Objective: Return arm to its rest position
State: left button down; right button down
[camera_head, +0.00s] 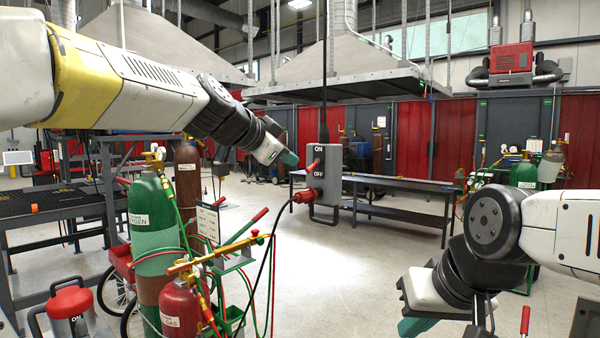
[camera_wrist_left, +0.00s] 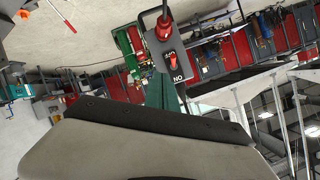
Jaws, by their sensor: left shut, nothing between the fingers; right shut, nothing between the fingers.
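My left arm reaches in from the upper left. Its teal-fingered left gripper (camera_head: 289,158) is shut and empty, just left of a hanging grey switch box (camera_head: 335,177) marked ON and OFF. The box has a red lever (camera_head: 313,165) between the labels. A small gap seems to show between fingertips and lever. In the left wrist view, the shut teal fingers (camera_wrist_left: 160,92) point toward the switch box (camera_wrist_left: 158,44), which appears upside down. My right gripper (camera_head: 416,326) is low at the right, shut and empty, its fingers partly cut off by the bottom edge.
A red plug (camera_head: 305,195) with a black cable hangs from the box. A gas cart with a green cylinder (camera_head: 150,222) and a red cylinder (camera_head: 180,308) stands below my left arm. A dark metal table (camera_head: 400,184) is behind the box. The middle floor is clear.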

pick_arm(q)
jog(key=s+a+f+n+g+y, duration=0.2)
jog(key=s+f+n, duration=0.3)
jog(key=s+f, duration=0.6)
jog(key=s+a+f+n+g+y, duration=0.2)
jog(key=s+a+f+n, duration=0.3)
jog(key=s+f, duration=0.6)
jog(key=shift+s+f+n+g, duration=0.25)
jog(key=shift+f+n+g, duration=0.55)
jog(key=shift+f+g, duration=0.1)
